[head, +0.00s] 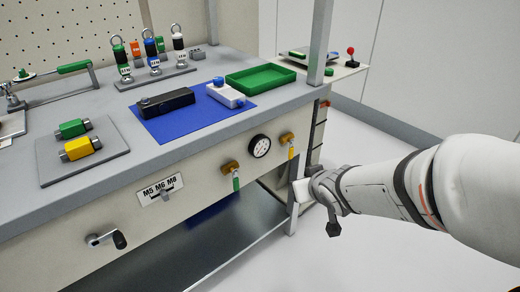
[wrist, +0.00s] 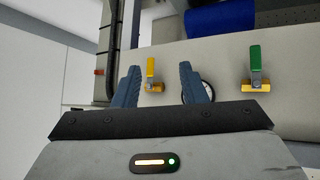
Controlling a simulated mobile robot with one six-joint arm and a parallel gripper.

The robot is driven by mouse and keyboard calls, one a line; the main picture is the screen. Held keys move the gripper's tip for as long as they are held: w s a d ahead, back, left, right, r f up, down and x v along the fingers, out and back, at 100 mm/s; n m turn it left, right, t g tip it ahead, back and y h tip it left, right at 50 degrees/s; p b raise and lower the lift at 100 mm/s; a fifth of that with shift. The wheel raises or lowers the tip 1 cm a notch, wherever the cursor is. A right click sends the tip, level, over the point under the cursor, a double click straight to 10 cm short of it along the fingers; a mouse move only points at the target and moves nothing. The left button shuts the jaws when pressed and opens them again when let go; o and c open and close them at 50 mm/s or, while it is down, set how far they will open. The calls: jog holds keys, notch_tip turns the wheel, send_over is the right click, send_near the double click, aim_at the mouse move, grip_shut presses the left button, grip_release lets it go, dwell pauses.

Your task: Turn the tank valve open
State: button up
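Two lever valves sit on the bench's front panel. One has a yellow handle (head: 291,152) and the other a green handle (head: 236,182); both handles hang down from brass bodies. No tank label is legible. A round gauge (head: 260,146) is between them. My gripper (wrist: 159,76) is open and empty in the wrist view. There the yellow handle (wrist: 151,68) shows between the fingers, with no visible contact. The green handle (wrist: 256,58) is to the right, and the right finger partly hides the gauge (wrist: 203,88). In the head view my gripper (head: 322,188) is right of and below the yellow valve.
A bench leg (head: 296,207) stands close to my gripper. A blue mat (head: 190,122) and a green tray (head: 261,77) lie on top. The floor at right is clear.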

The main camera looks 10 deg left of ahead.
jog(key=a+f+n+y+b, duration=0.2)
jog(key=a+f+n+y, duration=0.15)
jog(key=a, duration=0.45)
jog(key=y+b, duration=0.1)
jog(key=y, duration=0.3)
send_near(237, 184)
jog(key=x, duration=0.3)
jog(key=shift+n, duration=0.45)
jog(key=b+x, duration=0.3)
jog(key=x, duration=0.3)
jog(key=shift+w+a+f, duration=0.2)
jog(key=shift+a, duration=0.1)
jog(key=shift+w+a+f, duration=0.1)
jog(key=shift+w+a, duration=0.15)
jog(key=shift+w, duration=0.05)
jog(key=shift+h, duration=0.25)
grip_shut()
